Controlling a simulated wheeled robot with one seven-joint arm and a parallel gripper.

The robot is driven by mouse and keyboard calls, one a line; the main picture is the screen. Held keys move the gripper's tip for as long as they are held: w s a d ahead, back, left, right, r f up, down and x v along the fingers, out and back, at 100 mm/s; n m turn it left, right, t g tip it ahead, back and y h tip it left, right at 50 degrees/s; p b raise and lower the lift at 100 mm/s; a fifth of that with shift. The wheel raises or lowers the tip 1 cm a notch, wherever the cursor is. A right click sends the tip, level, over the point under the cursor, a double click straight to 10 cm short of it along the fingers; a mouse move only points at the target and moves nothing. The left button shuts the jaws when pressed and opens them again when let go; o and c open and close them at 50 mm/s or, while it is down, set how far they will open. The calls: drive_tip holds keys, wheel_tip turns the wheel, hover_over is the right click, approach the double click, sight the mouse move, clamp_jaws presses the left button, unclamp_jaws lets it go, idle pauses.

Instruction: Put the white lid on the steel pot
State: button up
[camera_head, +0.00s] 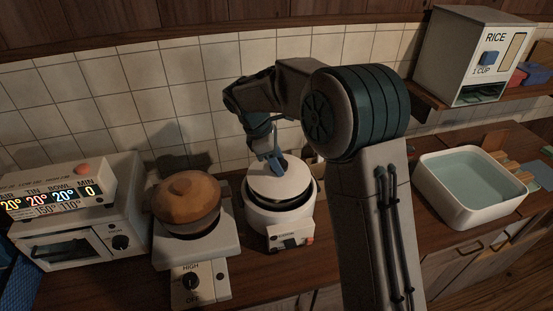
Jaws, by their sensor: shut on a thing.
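My gripper (276,164) points down and is shut on the white lid (283,184), apparently at the top of the lid. The lid is over the mouth of a round, white-bodied cooker (278,221) with a switch panel at its front. A dark gap with a thin rim shows between the lid's front edge and the cooker, so the lid looks not flush there. The steel pot itself is mostly hidden; the thin rim (298,205) in the cooker may be part of it. Contact at the back cannot be seen.
A brown lidded pot (188,200) stands on a burner (203,244) to the left, beside a white oven (92,232) with a lit display. A white water basin (464,205) is at the right. A rice box (470,62) stands on the upper-right shelf. The tiled wall is close behind.

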drive_tip(key=shift+f, duration=0.85)
idle(1.1)
drive_tip(key=o, duration=1.1)
drive_tip(key=shift+o, duration=0.2)
drive_tip(key=v, duration=1.3)
drive_tip(key=shift+r+b, duration=0.35)
drive_tip(key=shift+b, duration=0.1)
drive_tip(key=shift+s, duration=0.1)
drive_tip(key=s+d+m+t+y, duration=0.2)
drive_tip(key=s+d+m+y, duration=0.2)
drive_tip(key=s+d+m, duration=1.15)
drive_tip(key=s+d+f+m, duration=0.1)
drive_tip(key=s+d+f, duration=0.1)
drive_tip(key=s, duration=0.3)
drive_tip(key=s+d+f+m+t, duration=0.1)
drive_tip(key=s+d+f, duration=0.2)
drive_tip(key=s, duration=0.2)
drive_tip(key=shift+d+f+m+y, duration=0.25)
drive_tip(key=shift+d+m+y, duration=0.05)
drive_tip(key=shift+m, duration=0.05)
